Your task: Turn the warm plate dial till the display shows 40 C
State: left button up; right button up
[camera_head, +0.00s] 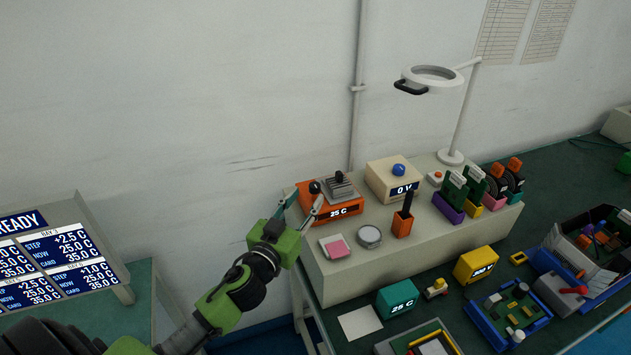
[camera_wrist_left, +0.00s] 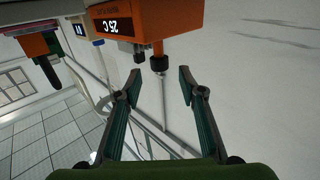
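The warm plate is an orange box (camera_head: 356,206) at the left end of the raised beige shelf. Its display (camera_head: 338,212) reads 25 C, and it shows upside down in the left wrist view (camera_wrist_left: 114,27). A black knob (camera_head: 315,187), which looks like the dial, stands on the box's left side; it shows in the left wrist view (camera_wrist_left: 159,62) too. A ribbed grey block (camera_head: 340,187) sits on top of the box. My left gripper (camera_head: 301,207) is open and empty, its fingertips apart on either side of the knob's line, short of it. My right gripper is out of view.
A beige box (camera_head: 394,177) with a blue knob reads 0 V beside the plate. A magnifier lamp (camera_head: 432,77) rises behind. A status screen (camera_head: 60,260) is at left.

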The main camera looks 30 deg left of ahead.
aim_at(312, 190)
pick_arm(q)
jog(key=w+p, duration=0.1)
jog(key=w, duration=0.5)
jog(key=shift+w+a, duration=0.1)
jog(key=shift+a, duration=0.05)
grip_shut()
